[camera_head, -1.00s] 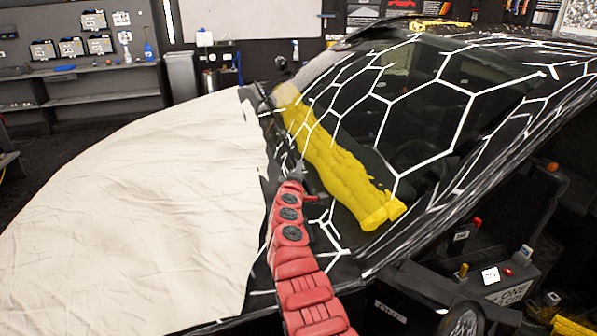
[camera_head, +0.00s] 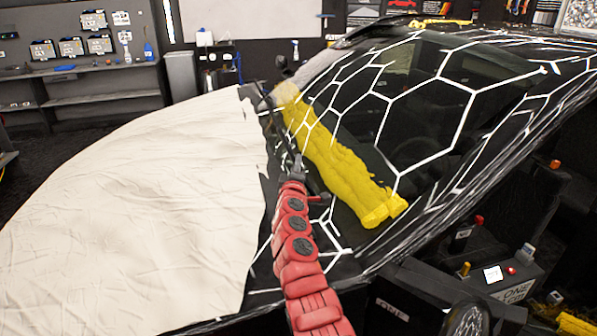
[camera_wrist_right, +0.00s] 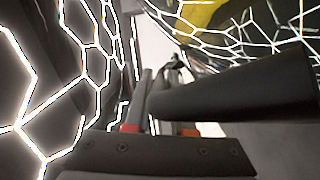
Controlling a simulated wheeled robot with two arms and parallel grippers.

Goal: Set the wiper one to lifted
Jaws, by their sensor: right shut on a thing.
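My right gripper (camera_head: 298,168) is at the base of the windshield (camera_head: 425,125), at the end of my red arm. In the right wrist view its narrow fingers (camera_wrist_right: 160,125), with red and orange marks, close on a thick dark bar, the wiper (camera_wrist_right: 245,92), which runs off to the right. My left gripper is not in view.
A yellow cloth roll (camera_head: 345,178) lies along the lower windshield, close to the gripper. A pale cover (camera_head: 140,215) lies over the hood at the left. White hexagon lines cross the dark car body. Shelves (camera_head: 100,85) stand at the back left.

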